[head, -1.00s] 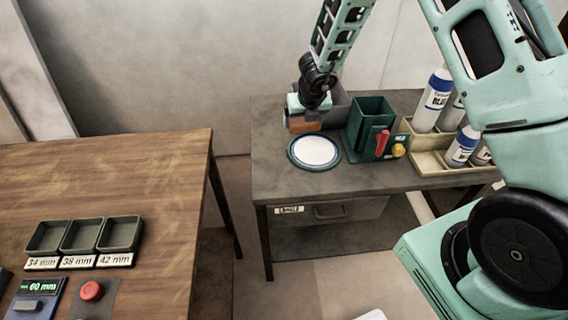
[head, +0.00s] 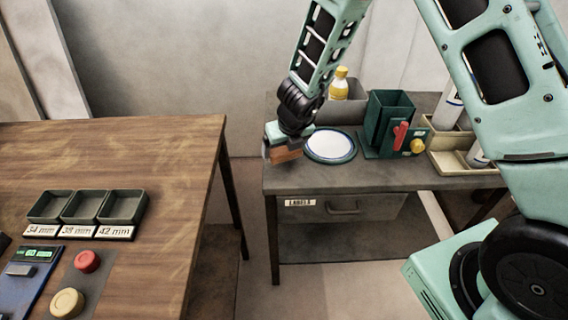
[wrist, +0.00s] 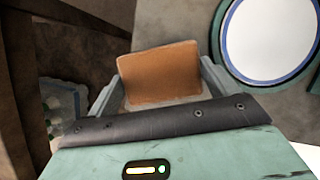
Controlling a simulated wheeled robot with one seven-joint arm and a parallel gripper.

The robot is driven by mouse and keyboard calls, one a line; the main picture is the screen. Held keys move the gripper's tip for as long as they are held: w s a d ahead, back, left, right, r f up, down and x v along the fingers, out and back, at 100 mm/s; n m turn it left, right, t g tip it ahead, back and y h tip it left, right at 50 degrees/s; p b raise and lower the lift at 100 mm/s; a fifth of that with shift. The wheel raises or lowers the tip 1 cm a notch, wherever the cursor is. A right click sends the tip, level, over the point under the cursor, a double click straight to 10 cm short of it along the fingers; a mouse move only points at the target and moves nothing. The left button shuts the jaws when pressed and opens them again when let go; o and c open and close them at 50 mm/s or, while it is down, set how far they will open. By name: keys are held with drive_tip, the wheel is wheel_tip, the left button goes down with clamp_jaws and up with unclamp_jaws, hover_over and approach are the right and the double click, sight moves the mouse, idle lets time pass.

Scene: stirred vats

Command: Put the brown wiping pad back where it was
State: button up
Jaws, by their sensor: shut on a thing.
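The brown wiping pad (head: 287,155) is held between the fingers of my gripper (head: 285,148), at the left front corner of the grey table. In the wrist view the brown pad (wrist: 160,73) fills the space between the two grey-green fingers. I cannot tell whether the pad touches the table top or hangs just above it. A round white plate with a blue rim (head: 331,146) lies just right of my gripper and apart from it; it also shows in the wrist view (wrist: 268,40).
On the grey table (head: 375,176) stand a grey bin (head: 341,112) with a yellow-capped bottle (head: 339,85), a dark green box (head: 388,112) with a red handle, and a beige bottle rack (head: 450,160). A wooden table (head: 150,160) with small trays is left, across a gap.

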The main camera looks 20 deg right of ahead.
sight(284, 157)
drive_tip(key=shift+f+b, duration=1.5)
drive_tip(key=shift+f, duration=0.3)
drive_tip(key=shift+f, duration=0.25)
drive_tip(key=o, duration=0.8)
drive_tip(key=shift+r, duration=0.1)
